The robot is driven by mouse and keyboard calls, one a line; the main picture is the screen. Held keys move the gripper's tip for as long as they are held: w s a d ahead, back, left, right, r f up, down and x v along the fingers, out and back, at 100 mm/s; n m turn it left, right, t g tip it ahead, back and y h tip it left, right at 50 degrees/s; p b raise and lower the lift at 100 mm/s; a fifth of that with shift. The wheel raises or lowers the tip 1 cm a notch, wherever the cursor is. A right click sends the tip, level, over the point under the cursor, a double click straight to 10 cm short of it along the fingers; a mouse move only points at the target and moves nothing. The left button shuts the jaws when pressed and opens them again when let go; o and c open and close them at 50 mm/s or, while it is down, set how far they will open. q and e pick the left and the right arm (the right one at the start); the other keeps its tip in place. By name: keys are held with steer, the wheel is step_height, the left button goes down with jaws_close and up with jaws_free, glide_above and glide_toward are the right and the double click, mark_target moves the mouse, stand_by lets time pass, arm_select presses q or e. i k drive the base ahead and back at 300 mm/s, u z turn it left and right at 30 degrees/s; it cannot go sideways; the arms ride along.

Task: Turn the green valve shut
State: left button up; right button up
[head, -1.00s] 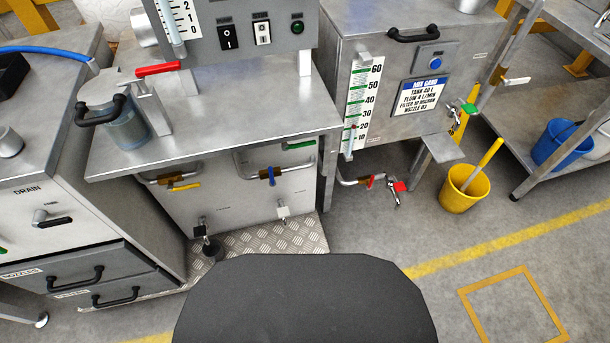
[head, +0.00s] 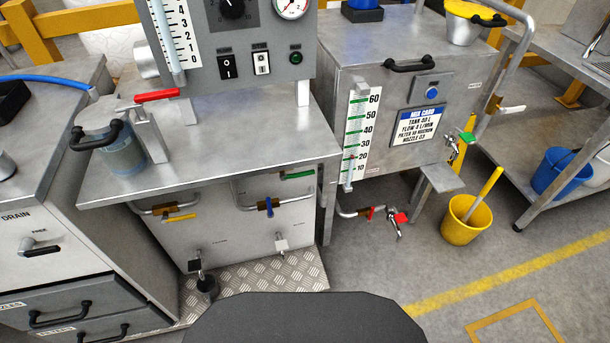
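A valve with a green lever handle (head: 298,174) sits on the pipework under the front edge of the steel bench, right of a valve with a blue handle (head: 269,206). The green lever lies roughly level, close below the bench top. A second green handle (head: 467,137) is on a tap at the right side of the steel tank. I cannot tell from here how far either is turned. Neither of my grippers is in view.
The steel bench (head: 240,165) overhangs the pipes. A yellow-handled valve (head: 180,217) and a red-handled valve (head: 371,213) are nearby. A yellow bucket (head: 464,222) stands on the floor at right. A tread plate (head: 285,270) lies below the bench. Floor at lower right is clear.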

mark_target(302, 174)
steer(key=z, duration=1.6)
steer(key=i, duration=1.25)
steer(key=u, duration=1.25)
